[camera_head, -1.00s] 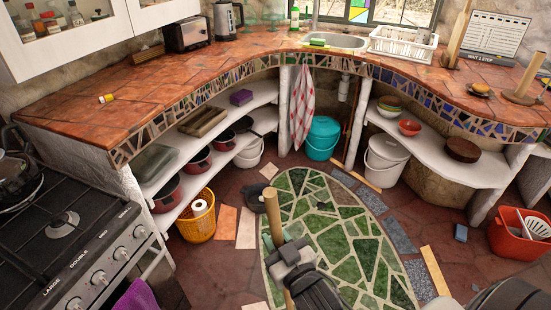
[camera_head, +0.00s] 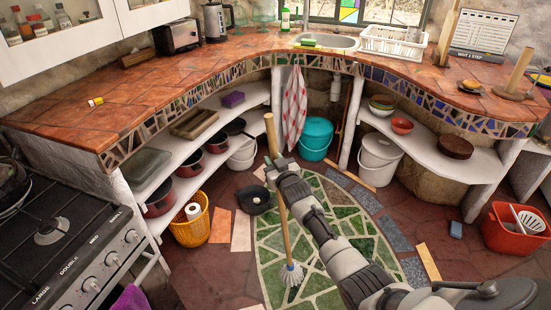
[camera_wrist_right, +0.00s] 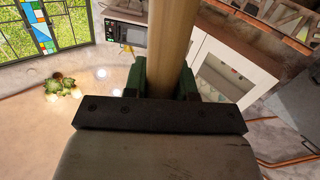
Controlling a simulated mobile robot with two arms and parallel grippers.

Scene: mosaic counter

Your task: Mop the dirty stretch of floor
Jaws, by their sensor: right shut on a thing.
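A mop with a wooden handle (camera_head: 282,215) and a whitish strand head (camera_head: 291,274) stands nearly upright, slightly tilted. Its head is at the green mosaic floor panel (camera_head: 335,222); I cannot tell if it touches. My right gripper (camera_head: 274,168) is shut around the upper handle, with the handle's top end sticking up above it. In the right wrist view the handle (camera_wrist_right: 170,45) stands between the green fingers (camera_wrist_right: 163,82). No clearly dirty stretch of floor can be made out. My left gripper is out of view.
A black pan-like object (camera_head: 255,199) and a yellow basket (camera_head: 190,224) are on the floor to the left. A teal bucket (camera_head: 316,135) and a white bucket (camera_head: 378,158) stand under the counter. A red tub (camera_head: 515,232) is at right. The stove (camera_head: 60,250) bounds the left.

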